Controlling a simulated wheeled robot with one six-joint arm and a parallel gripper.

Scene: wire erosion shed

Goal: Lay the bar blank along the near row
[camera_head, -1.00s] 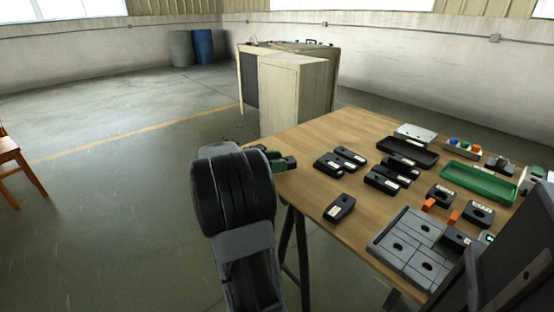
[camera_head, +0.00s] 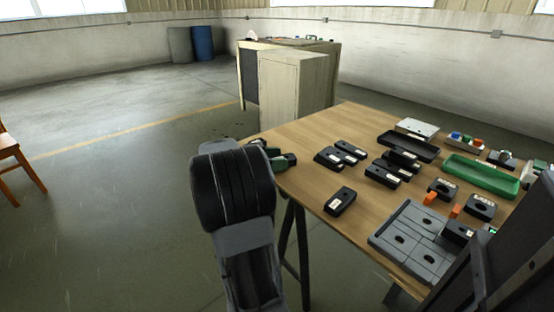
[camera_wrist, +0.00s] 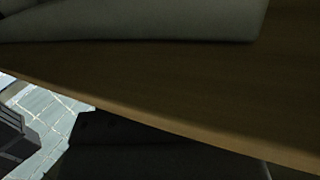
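Several black bar-like blocks with pale labels lie on the wooden table; the labels are too small to read, so I cannot tell which is the bar blank. A lone black block (camera_head: 340,201) lies near the table's left edge, with a left cluster (camera_head: 340,155) and a right cluster (camera_head: 390,171) behind it. A grey plate with dark round holes (camera_head: 388,240) is at the near right edge. My arm stands in front of the table's left edge. A dark green and black part beside it may be my gripper (camera_head: 279,160); its fingers are not clear.
A black tray (camera_head: 408,147) and a green tray (camera_head: 482,176) sit towards the back right. Orange pieces stand near the grey plate. A pale cabinet (camera_head: 292,85) stands behind the table. The wrist view shows a wooden edge (camera_wrist: 200,95) and dark shapes.

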